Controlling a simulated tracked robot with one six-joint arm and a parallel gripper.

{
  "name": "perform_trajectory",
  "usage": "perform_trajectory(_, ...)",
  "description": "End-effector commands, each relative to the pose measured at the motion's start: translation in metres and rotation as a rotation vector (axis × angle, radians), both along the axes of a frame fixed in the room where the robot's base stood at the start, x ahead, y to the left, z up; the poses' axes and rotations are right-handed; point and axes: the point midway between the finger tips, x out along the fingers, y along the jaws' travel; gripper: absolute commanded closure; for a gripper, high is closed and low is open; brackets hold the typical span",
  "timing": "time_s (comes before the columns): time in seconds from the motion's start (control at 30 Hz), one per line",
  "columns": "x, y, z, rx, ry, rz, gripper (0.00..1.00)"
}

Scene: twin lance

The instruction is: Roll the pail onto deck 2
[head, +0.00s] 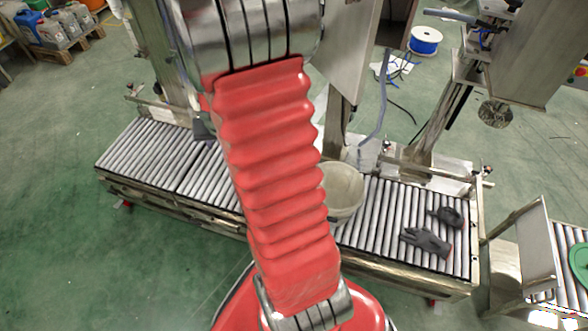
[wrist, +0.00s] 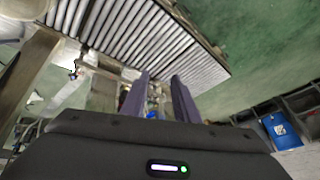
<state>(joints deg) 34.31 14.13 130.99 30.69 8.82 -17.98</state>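A cream pail (head: 343,190) stands upright on the roller conveyor (head: 372,235), partly hidden behind my red arm. A beige rounded shape at the top left corner of the wrist view may be the pail, but I cannot tell. The conveyor has a left roller section (head: 150,150) and a right one; no label shows which is deck 2. Conveyor rollers (wrist: 125,25) also show in the wrist view. My gripper (wrist: 162,80) has its two purple fingers apart, with nothing between them. It is mostly hidden behind my arm in the head view.
Dark gloves (head: 427,241) lie on the right rollers. Metal posts and machine housings (head: 515,40) rise behind the conveyor. A separate roller stand (head: 570,260) with a green lid is at the far right. A blue cable spool (head: 424,40) stands on the floor. The left rollers look clear.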

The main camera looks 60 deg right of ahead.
Motion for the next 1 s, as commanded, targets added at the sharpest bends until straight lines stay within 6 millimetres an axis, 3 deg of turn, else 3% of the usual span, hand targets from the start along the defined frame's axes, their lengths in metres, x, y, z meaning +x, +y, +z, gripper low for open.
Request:
perform_trajectory(0.1, -0.013, -0.032, -0.033, -0.002, 0.023, -0.085, 0.72)
perform_trajectory(0.37, -0.056, -0.095, -0.103, -0.023, 0.078, -0.263, 0.72)
perform_trajectory(0.6, -0.116, -0.139, -0.171, -0.046, 0.155, -0.427, 0.72)
perform_trajectory(0.8, -0.17, -0.162, -0.22, -0.066, 0.227, -0.542, 0.72)
perform_trajectory(1.0, -0.197, -0.168, -0.241, -0.075, 0.263, -0.594, 0.72)
